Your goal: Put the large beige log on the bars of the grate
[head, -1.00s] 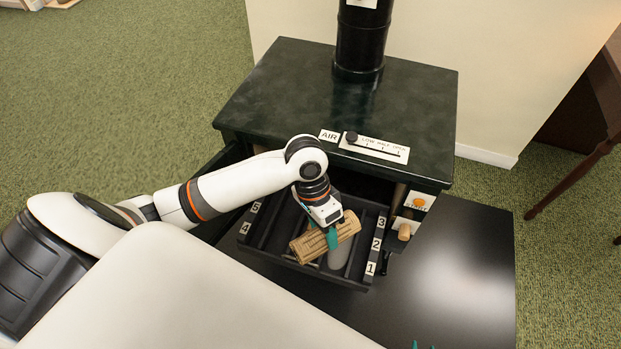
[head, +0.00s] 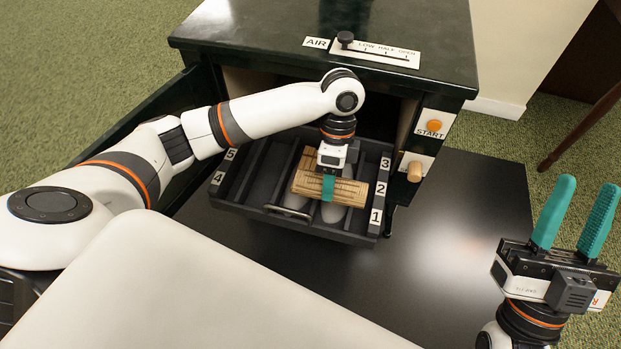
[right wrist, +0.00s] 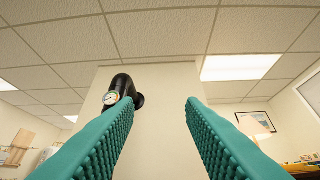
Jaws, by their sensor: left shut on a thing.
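The large beige log (head: 352,190) is a light wooden piece at the middle of the head view. It lies crosswise over the dark grate (head: 244,207), which sticks out of the stove front and has labels 1 to 5 on its sides. My left gripper (head: 329,188) points down and is shut on the log near its middle. Whether the log rests on the bars or hangs just above them I cannot tell. Two pale grey rounded pieces (head: 333,212) show in the grate below the log. My right gripper (head: 583,215) is open and empty at the right, fingers up.
The dark green stove (head: 260,28) stands behind the grate. Its front has an orange START button (head: 434,125) and a wooden knob (head: 414,171). An AIR slider (head: 346,40) is on top. The black floor plate (head: 470,195) right of the grate is clear.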

